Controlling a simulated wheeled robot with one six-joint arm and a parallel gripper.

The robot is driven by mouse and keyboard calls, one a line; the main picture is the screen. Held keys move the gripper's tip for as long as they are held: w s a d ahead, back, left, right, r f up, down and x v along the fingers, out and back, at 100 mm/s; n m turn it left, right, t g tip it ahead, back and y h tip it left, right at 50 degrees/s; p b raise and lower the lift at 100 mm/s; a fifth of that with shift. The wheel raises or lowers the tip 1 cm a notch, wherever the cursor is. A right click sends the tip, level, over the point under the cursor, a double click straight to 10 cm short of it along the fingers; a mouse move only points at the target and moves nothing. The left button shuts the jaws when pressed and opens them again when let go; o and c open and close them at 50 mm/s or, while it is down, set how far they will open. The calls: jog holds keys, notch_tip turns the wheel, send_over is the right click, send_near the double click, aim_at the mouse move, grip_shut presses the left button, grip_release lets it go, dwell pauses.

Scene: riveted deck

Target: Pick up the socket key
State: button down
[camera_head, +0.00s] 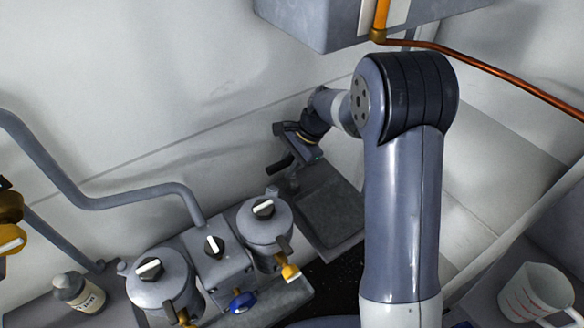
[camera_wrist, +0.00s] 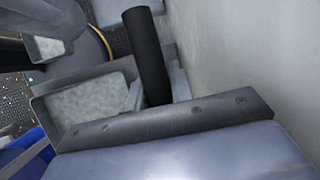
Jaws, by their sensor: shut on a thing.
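My gripper (camera_head: 293,160) is at the end of my arm, above the grey tray-like recess by the wall. It is shut on the socket key (camera_wrist: 148,52), whose dark round handle stands out past the jaws in the wrist view. In the head view the key's dark handle (camera_head: 279,164) juts out to the left of the jaws. The key's lower end is hard to make out, and I cannot tell whether it touches the surface below.
Two grey round canisters (camera_head: 160,285) with knobs stand left of the recess (camera_head: 333,212). A yellow-tipped valve (camera_head: 290,272) and a blue knob (camera_head: 243,302) stick out in front. A labelled bottle (camera_head: 77,292) is far left, a measuring jug (camera_head: 535,292) far right. A grey box (camera_head: 320,22) hangs above.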

jog(key=shift+r, duration=0.1)
jog(key=shift+d+r+b, duration=0.1)
jog(key=shift+r+b, duration=0.05)
jog(key=shift+b, duration=0.15)
jog(key=r, duration=0.2)
jog(key=r+b, duration=0.1)
jog(key=r, duration=0.1)
jog(key=s+r, duration=0.1)
jog(key=r, duration=0.1)
jog(key=shift+d+r, duration=0.25)
jog(key=shift+d, duration=0.05)
jog(key=s+d+b, duration=0.3)
jog(key=s+d, duration=0.7)
jog(key=s, duration=0.5)
jog(key=shift+s+d+b, duration=0.2)
jog(key=shift+s+b, duration=0.1)
jog(key=c, duration=1.8)
grip_release()
grip_shut()
